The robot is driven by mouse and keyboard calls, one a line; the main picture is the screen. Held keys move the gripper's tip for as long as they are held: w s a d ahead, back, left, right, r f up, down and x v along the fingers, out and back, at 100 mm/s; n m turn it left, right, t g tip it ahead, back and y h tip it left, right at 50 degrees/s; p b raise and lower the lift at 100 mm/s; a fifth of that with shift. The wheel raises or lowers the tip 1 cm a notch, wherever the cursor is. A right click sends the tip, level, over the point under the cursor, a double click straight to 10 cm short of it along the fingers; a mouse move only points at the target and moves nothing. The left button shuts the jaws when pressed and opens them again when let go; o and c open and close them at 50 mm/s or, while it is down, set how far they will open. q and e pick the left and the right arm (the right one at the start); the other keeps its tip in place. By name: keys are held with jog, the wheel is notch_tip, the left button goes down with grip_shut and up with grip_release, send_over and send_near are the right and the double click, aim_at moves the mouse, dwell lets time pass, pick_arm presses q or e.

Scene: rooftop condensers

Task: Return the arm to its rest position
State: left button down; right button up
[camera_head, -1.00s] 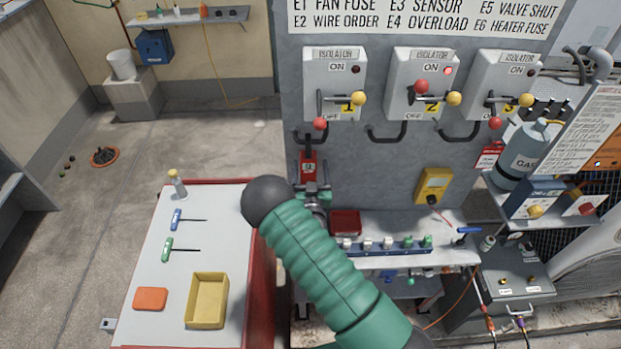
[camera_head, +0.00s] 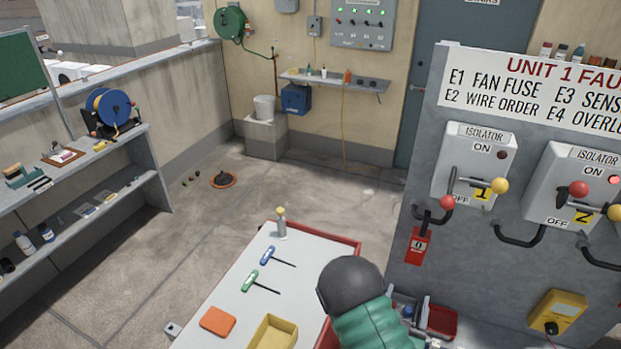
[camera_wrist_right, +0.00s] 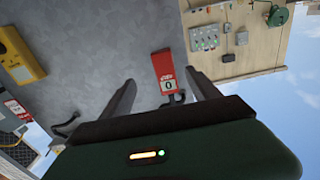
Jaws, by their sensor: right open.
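My right arm (camera_head: 372,318), with its green ribbed sleeve and dark rounded joint, comes in at the bottom of the head view. Its gripper (camera_head: 408,308) is partly hidden behind this joint, below the red tag (camera_head: 418,246) that hangs under isolator 1 (camera_head: 474,165). In the right wrist view my right gripper (camera_wrist_right: 161,79) has its two dark fingers wide apart with nothing held. The red tag marked 0 (camera_wrist_right: 167,72) shows beyond the fingers, apart from them. My left gripper is in neither view.
A red-edged table (camera_head: 225,290) bears a yellow tray (camera_head: 275,332), an orange block (camera_head: 217,321), two hex-key tools and a small bottle (camera_head: 281,222). The grey isolator panel (camera_head: 455,265) stands close at right. A shelf unit (camera_head: 150,165) stands left, with open floor between.

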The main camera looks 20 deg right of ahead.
jog(key=w+a+f+n+g+y+b, duration=0.2)
jog(key=a+f+g+y, duration=0.35)
jog(key=a+y, duration=0.5)
jog(key=s+a+r+n+g, duration=0.1)
jog(key=s+a+n+g, duration=0.1)
jog(key=s, duration=0.3)
jog(key=s+a+r+n+g+y, duration=0.1)
jog(key=s+a+r+n+g, duration=0.1)
jog(key=s+a+n+g, duration=0.1)
jog(key=s+a+n, duration=0.1)
jog(key=s+a, duration=0.1)
jog(key=s, duration=0.1)
jog(key=shift+s, duration=0.15)
jog(key=shift+g, duration=0.25)
dwell(0.7)
